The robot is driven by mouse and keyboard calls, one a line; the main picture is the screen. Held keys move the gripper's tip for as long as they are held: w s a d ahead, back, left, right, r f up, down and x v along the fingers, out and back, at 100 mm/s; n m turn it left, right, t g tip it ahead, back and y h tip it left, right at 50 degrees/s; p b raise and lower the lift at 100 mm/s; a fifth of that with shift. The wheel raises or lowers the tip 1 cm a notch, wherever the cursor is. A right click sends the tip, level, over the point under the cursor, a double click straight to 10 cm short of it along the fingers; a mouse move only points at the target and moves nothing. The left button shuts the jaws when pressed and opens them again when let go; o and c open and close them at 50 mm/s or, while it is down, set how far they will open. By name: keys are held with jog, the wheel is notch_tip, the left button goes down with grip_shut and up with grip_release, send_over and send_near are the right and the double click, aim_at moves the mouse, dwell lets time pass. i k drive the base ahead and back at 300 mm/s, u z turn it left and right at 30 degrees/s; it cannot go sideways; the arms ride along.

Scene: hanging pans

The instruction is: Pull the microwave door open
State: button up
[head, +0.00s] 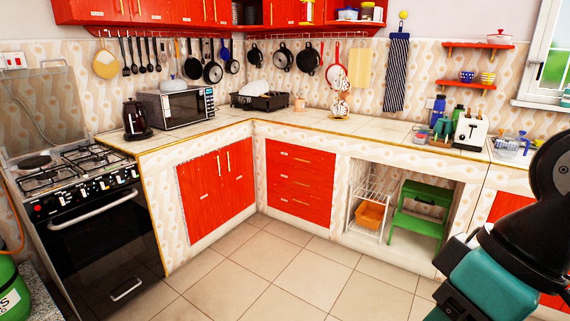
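The microwave (183,106) stands on the tiled counter in the left half of the head view, near the corner. It is silver-grey with a dark door window, and a control panel is at the right end of its front. Its door looks shut, and a kettle-like object sits on its top. Part of my arm shows large at the lower right, far from the microwave. My gripper's fingers are not in view.
A black kettle (136,119) stands just left of the microwave. A dish rack (260,101) is to its right. A gas stove (85,170) is at the left, and red cabinet doors (217,182) are below the counter. The tiled floor (285,268) in front is clear.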

aim_at(200, 94)
jog(key=z, duration=0.15)
jog(key=i, duration=2.25)
jog(key=u, duration=0.4)
jog(key=i, duration=1.6)
jog(key=u, duration=1.2)
jog(key=i, duration=0.95)
jog(key=u, duration=0.4)
